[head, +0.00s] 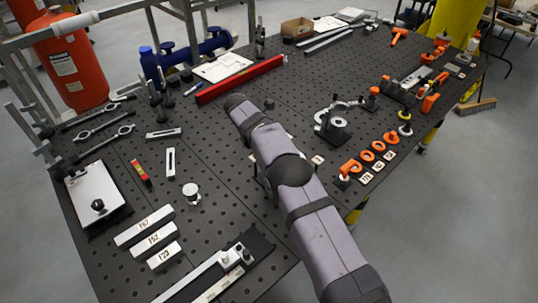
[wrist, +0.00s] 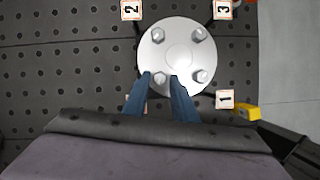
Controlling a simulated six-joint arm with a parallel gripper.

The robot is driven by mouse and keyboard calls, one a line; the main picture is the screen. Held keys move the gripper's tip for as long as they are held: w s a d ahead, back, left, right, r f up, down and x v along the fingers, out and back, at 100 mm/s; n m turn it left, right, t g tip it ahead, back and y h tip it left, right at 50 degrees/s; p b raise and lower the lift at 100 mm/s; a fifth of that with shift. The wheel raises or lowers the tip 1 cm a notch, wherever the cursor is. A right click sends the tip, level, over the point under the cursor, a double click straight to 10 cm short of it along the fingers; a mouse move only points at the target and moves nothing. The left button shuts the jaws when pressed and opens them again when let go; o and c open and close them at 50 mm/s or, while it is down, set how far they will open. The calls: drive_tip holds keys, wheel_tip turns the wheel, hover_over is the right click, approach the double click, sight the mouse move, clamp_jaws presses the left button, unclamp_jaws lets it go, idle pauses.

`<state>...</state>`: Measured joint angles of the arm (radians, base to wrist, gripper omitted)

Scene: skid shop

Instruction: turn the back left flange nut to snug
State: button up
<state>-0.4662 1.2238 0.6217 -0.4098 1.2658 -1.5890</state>
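In the wrist view, a round pale flange (wrist: 179,56) lies on the dark perforated table, with a hex nut near each corner. The nuts are upper left (wrist: 157,36), upper right (wrist: 198,34), lower right (wrist: 201,75) and lower left (wrist: 160,78). My gripper (wrist: 161,80) has its two blue fingers apart, one on each side of the lower left nut, with a small gap showing. I cannot tell the fingertips' height against the nut, or which nut is the back left one. In the head view my arm hides the flange and gripper.
Number cards 2 (wrist: 131,10), 3 (wrist: 222,9) and 1 (wrist: 225,99) surround the flange; another is mostly hidden behind my left finger. Orange-ringed parts (head: 366,156) and a metal clamp fixture (head: 333,125) stand right of my arm.

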drive_tip(key=b+v, duration=0.2)
drive_tip(key=v, duration=0.5)
drive_tip(key=shift+o, duration=0.3)
drive_tip(key=shift+o, duration=1.1)
drive_tip(key=shift+d, duration=0.2)
drive_tip(key=w+d+r+m+y+b, duration=0.1)
drive_tip(key=d+r+m+b, duration=0.15)
drive_tip(key=d, duration=0.65)
drive_tip(key=w+d+r+m+b, duration=0.1)
drive_tip(key=d+m+b, duration=0.15)
drive_tip(key=d, duration=0.65)
drive_tip(key=s+a+f+m+y, duration=0.1)
drive_tip(key=a+f+m+y, duration=0.2)
drive_tip(key=a+m+y, duration=0.4)
drive_tip(key=a, duration=0.4)
drive_tip(key=shift+s+a+f+g, duration=0.25)
drive_tip(key=shift+a+f+g, duration=0.05)
drive_tip(key=shift+a+f, duration=0.1)
